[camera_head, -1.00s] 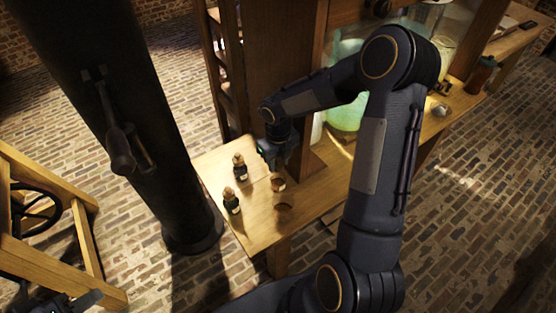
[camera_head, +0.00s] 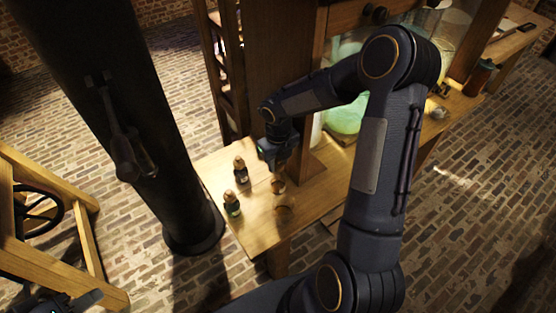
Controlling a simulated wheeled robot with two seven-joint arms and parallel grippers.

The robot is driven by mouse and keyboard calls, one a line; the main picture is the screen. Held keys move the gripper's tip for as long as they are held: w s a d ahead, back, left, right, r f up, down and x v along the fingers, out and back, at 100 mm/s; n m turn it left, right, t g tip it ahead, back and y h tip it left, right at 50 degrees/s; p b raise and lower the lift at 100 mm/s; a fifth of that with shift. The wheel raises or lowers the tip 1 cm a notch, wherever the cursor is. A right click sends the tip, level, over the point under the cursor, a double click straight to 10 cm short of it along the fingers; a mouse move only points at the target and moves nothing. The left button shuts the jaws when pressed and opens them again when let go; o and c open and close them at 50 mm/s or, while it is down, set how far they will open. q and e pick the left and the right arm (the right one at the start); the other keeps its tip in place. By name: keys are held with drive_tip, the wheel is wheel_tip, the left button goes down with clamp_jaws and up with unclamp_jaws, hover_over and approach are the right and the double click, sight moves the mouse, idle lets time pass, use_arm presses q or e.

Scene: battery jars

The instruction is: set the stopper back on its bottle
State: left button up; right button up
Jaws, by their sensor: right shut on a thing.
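Two small dark bottles with brown tops stand on the wooden table: a rear one (camera_head: 241,173) and a front one (camera_head: 232,207), left of my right gripper. My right gripper (camera_head: 277,167) points down over the table just right of the rear bottle. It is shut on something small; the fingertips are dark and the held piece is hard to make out. A small copper-brown piece (camera_head: 278,185) shows just below the fingertips; whether it is the stopper, and whether it touches the table, I cannot tell. My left gripper (camera_head: 88,299) is at the bottom left, its jaws unclear.
Glass jars with green liquid (camera_head: 347,118) stand behind my forearm. A black column (camera_head: 185,215) rises left of the table.

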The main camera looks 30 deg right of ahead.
sight(278, 159)
idle(0.5)
idle(0.3)
drive_tip(key=o, duration=0.7)
drive_tip(key=shift+c, duration=0.2)
drive_tip(key=shift+r+p, duration=0.15)
drive_tip(key=shift+p, duration=0.15)
wheel_tip(278, 159, up, 11)
drive_tip(key=p, duration=0.9)
drive_tip(key=shift+p, duration=0.4)
